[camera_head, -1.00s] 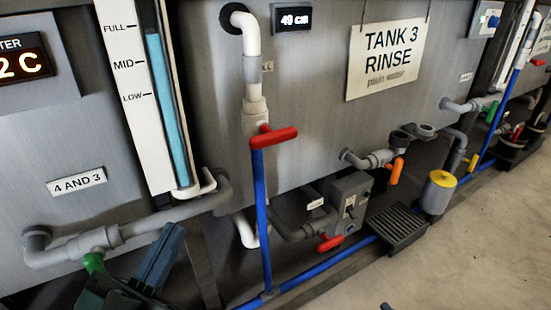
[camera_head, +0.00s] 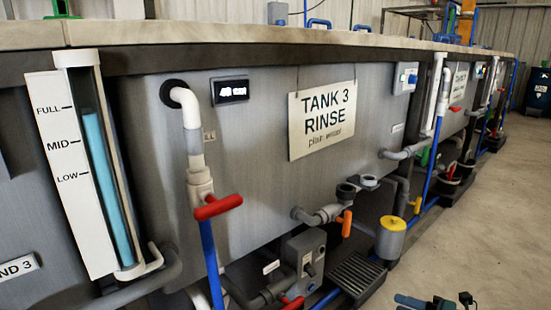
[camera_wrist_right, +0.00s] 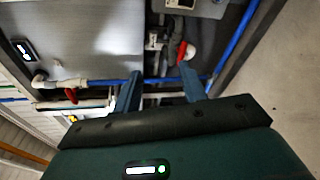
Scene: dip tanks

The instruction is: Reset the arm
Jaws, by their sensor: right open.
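My right gripper (camera_wrist_right: 159,80) shows in the right wrist view. Its two blue-grey fingers stand well apart with nothing between them. Beyond them are pipes and red valve handles, and the fingers do not appear to hold any of these. In the head view, a small teal and black part of my own body shows at the bottom edge right of centre, over the floor; most of it is cut off. My left gripper is in neither current view.
The grey wall of tank 3 (camera_head: 250,180) carries a rinse sign (camera_head: 322,118) and a level gauge (camera_head: 95,170). A red-handled valve (camera_head: 218,207), an orange handle (camera_head: 347,223) and a yellow-topped canister (camera_head: 391,238) stick out low down. Open concrete floor (camera_head: 480,240) lies right.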

